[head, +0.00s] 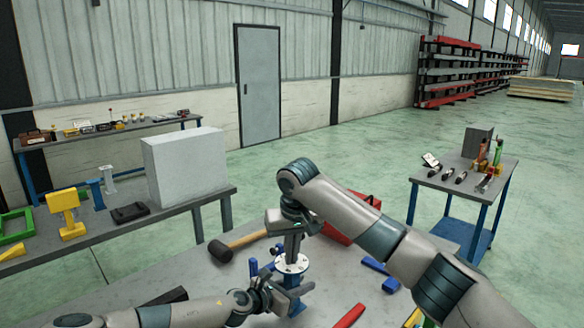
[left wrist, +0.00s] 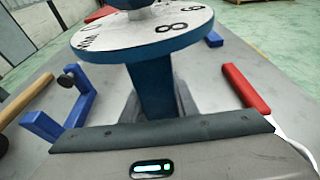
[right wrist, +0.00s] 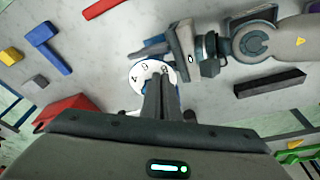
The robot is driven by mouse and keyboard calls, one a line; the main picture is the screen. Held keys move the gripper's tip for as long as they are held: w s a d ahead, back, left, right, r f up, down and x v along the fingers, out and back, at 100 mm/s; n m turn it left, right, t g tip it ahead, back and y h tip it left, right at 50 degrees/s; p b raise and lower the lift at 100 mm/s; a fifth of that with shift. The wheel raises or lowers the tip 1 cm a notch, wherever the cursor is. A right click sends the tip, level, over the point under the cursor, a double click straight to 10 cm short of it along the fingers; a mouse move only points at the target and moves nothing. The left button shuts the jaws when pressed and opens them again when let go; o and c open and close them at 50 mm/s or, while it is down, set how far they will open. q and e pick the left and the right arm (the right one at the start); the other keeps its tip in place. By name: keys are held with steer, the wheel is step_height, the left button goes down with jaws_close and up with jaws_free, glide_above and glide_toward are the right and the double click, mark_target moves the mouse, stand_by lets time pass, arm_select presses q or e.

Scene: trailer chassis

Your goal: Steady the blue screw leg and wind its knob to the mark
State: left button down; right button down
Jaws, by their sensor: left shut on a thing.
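My right gripper (head: 293,254) points down over the middle of the dial. In the right wrist view its fingers (right wrist: 160,92) are close together and cover the dial's centre. The knob is mostly hidden; whether the fingers touch it cannot be told.
A mallet (head: 240,243) and a blue bracket (left wrist: 78,105) lie left of the leg. A red toolbox (right wrist: 67,115) stands behind it. Blue parts (head: 378,272) and a red-handled tool (head: 349,316) lie to the right. A black bar (right wrist: 270,83) lies by my left arm.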

steer(key=shift+s, duration=0.35)
stand_by(0.7)
step_height(320, 180, up, 6)
stand_by(0.8)
steer(key=shift+w+d+r, duration=0.25)
steer(key=shift+w+d, duration=0.1)
steer(key=shift+d, duration=0.3)
steer(key=shift+w+d+r, duration=0.25)
steer(key=shift+w+d, duration=0.05)
steer(key=shift+d, duration=0.3)
steer(key=shift+f, duration=0.1)
